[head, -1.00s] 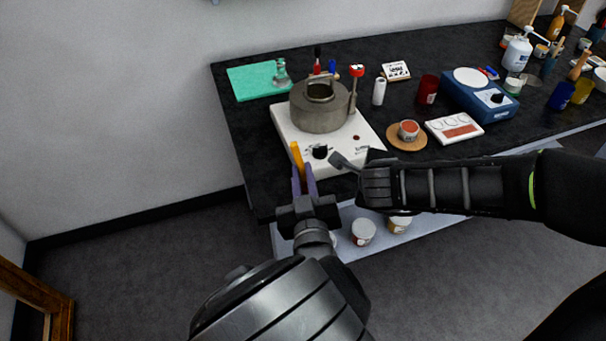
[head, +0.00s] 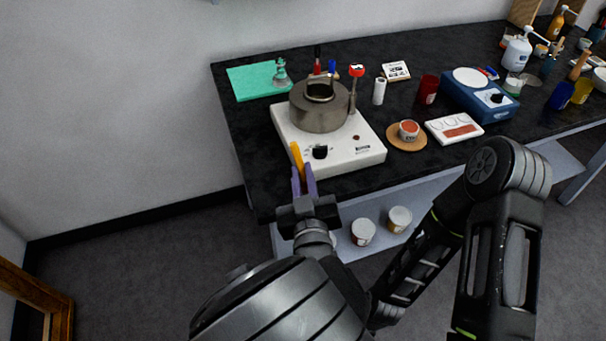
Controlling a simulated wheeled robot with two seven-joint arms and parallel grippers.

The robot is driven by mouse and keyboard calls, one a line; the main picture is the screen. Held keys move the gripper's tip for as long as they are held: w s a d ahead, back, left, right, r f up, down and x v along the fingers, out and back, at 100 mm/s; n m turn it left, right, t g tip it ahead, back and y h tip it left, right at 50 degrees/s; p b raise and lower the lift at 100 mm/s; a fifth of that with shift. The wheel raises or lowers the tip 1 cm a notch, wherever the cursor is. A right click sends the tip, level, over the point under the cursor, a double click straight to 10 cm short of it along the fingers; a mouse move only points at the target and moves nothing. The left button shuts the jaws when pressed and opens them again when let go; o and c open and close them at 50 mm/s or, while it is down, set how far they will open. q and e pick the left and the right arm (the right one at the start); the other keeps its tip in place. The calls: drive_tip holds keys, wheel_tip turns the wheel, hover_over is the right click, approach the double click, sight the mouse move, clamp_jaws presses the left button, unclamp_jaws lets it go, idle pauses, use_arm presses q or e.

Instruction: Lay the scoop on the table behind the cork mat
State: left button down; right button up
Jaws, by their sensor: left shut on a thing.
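My left gripper (head: 304,182) has purple fingers and is shut on a slim orange-yellow thing (head: 296,153), which I take to be the scoop. It sticks up from between the fingertips, in front of the front left corner of the white hot plate. Its lower part is hidden by the fingers.
A grey kettle-like pot (head: 318,112) stands on the white hot plate (head: 352,157).

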idle(0.4)
use_arm(q)
drive_tip(key=w+a+f, duration=0.1)
drive_tip(key=w+a, duration=0.2)
drive_tip(key=a, duration=0.4)
drive_tip(key=w+a+f+h, duration=0.1)
drive_tip(key=w+a, duration=0.3)
drive_tip(key=a, duration=0.3)
drive_tip(key=w+a+f+m, duration=0.1)
drive_tip(key=w+a, duration=0.3)
drive_tip(key=a, duration=0.3)
drive_tip(key=shift+f+h, duration=0.3)
drive_tip(key=shift+a, duration=0.2)
